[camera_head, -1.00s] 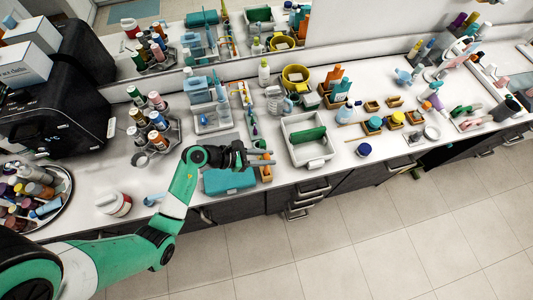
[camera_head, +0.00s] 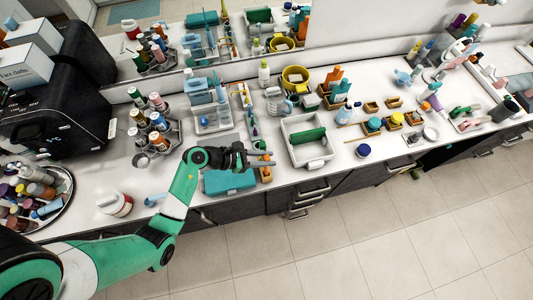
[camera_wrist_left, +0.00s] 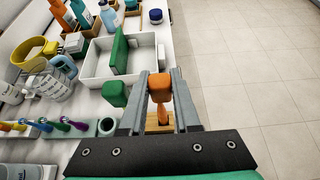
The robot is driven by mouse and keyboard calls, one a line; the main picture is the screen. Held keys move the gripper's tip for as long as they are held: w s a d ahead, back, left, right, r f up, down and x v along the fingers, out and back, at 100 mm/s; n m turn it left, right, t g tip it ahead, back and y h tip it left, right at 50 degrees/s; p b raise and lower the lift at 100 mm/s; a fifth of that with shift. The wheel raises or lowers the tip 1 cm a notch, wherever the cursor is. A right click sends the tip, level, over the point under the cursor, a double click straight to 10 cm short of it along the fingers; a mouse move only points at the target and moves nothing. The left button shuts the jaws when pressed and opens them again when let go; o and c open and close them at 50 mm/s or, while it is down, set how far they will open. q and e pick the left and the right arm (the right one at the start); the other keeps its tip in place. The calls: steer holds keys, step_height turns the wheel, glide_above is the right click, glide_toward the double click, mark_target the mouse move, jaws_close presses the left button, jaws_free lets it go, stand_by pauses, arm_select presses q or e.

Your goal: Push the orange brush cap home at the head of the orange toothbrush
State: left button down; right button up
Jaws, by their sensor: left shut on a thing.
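My left gripper (camera_head: 262,158) reaches over the front part of the counter. In the left wrist view, its fingers (camera_wrist_left: 160,84) are shut on the orange brush cap (camera_wrist_left: 160,80), which sits between the fingertips. A narrow orange piece, apparently the orange toothbrush (camera_wrist_left: 163,115), shows just below the cap between the fingers, above a wooden block (camera_wrist_left: 156,130). Whether the cap and toothbrush touch, and how deep the cap sits, I cannot tell. The wooden block also shows in the head view (camera_head: 266,175). My right gripper is in neither view.
A green cap-like piece (camera_wrist_left: 115,94) stands just left of the fingers. A white bin (camera_head: 309,152) with a green divider lies to the right. A teal case (camera_head: 229,181) lies under my arm. Several coloured brushes (camera_wrist_left: 48,126) lie in a rack. The counter's front edge is close.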

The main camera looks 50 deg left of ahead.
arm_select(q)
steer(key=shift+f, duration=0.2)
steer(key=c, duration=0.6)
jaws_free()
steer(key=shift+o, duration=0.2)
steer(key=v, duration=1.1)
steer(key=shift+s, duration=0.3)
steer(key=shift+a+r, duration=0.1)
